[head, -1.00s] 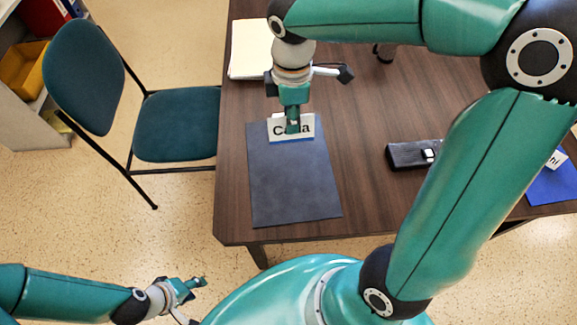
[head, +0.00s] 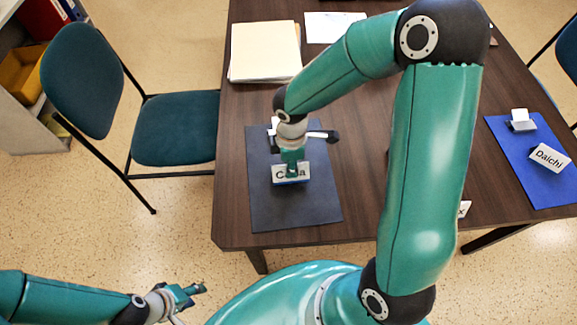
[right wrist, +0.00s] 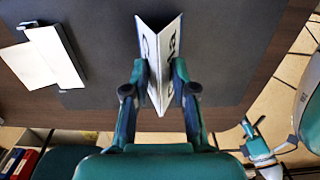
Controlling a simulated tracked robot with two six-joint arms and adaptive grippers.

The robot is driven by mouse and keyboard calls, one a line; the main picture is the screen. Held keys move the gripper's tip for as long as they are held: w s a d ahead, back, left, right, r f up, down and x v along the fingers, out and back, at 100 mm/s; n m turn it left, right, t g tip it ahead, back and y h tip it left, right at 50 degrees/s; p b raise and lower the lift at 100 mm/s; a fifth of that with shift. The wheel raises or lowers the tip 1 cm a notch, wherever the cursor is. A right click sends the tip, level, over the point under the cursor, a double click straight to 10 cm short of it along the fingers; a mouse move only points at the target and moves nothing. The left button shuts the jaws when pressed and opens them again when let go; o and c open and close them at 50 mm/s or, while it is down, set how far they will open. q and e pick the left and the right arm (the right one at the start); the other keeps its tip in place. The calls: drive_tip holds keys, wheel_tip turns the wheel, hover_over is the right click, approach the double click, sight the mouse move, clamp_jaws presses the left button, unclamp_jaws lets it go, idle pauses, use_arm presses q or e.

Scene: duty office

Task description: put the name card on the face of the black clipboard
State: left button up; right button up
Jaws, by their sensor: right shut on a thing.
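The white name card (head: 291,175), a folded tent with black lettering, is in my right gripper (head: 292,165), which is shut on it. The card is over the middle of the black clipboard (head: 290,213); whether it touches the face I cannot tell. The clipboard lies flat near the table's front left corner. My left gripper (head: 197,290) is off the table at lower left, with no thing seen in it; its finger gap is unclear.
A stack of folders (head: 264,52) and a white sheet (head: 333,27) lie behind the clipboard. A blue clipboard (head: 548,187) at right bears a card reading Daichi (head: 549,158). My right arm hides part of the table's middle. A chair (head: 177,127) stands left of the table.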

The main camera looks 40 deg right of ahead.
drive_tip(key=shift+f, duration=0.4)
drive_tip(key=o, duration=0.8)
drive_tip(key=shift+r, duration=0.1)
wheel_tip(320, 180, up, 12)
drive_tip(key=shift+f+p, duration=0.1)
drive_tip(key=shift+p, duration=0.5)
